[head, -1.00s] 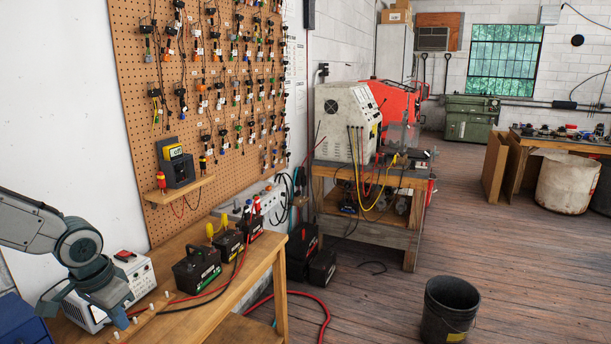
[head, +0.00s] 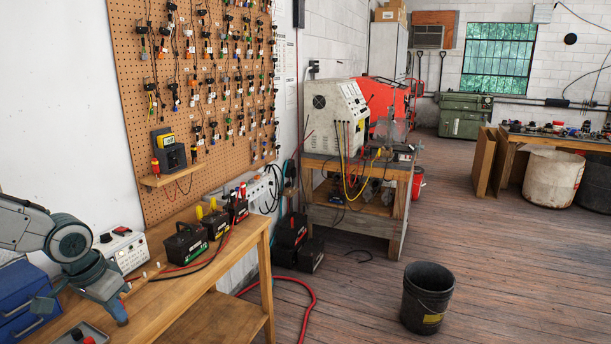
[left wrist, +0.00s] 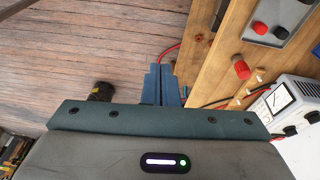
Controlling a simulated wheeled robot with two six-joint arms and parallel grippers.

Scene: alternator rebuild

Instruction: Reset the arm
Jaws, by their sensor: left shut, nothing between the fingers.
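My left arm comes in at the lower left of the head view. Its gripper (head: 121,316) points down beside the front edge of the wooden workbench (head: 237,251). In the left wrist view the two blue fingers (left wrist: 163,72) lie together with nothing between them. Below them that view shows wooden floor, with the bench to the right. My right gripper is in neither view.
A white power supply (head: 121,250) and several black batteries (head: 186,245) stand on the bench. Blue drawers (head: 25,302) are behind my arm. A small grey tray (left wrist: 284,22) lies on the bench. A black bucket (head: 427,297) stands on open floor.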

